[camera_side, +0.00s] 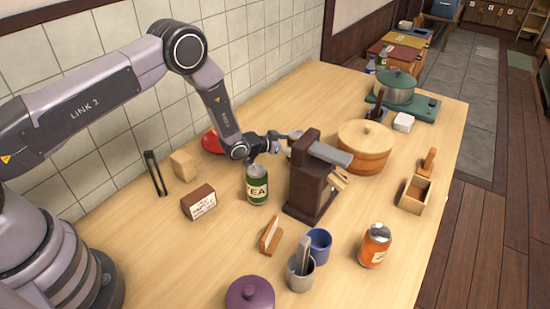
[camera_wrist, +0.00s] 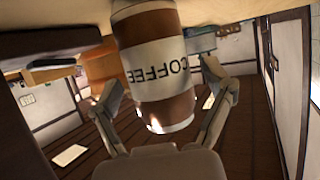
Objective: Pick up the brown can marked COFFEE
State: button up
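The brown can marked COFFEE (camera_wrist: 155,70) fills the upper middle of the wrist view, its white label upside down in the picture. My gripper (camera_wrist: 165,85) is open, with one finger on each side of the can. A gap shows between the can and the right finger, and the left finger is close to the can's side. In the side view my gripper (camera_side: 283,140) is low over the table behind the green TEA can.
The TEA can (camera_side: 257,186) and the dark wooden stand (camera_side: 306,180) stand close to my gripper. A red bowl (camera_side: 211,142) is behind my wrist. A wooden tub (camera_side: 365,150), an orange can (camera_side: 375,246) and a blue cup (camera_side: 319,245) are further right and in front.

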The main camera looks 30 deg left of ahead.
jog(key=c, duration=0.8)
jog(key=shift+o, duration=0.2)
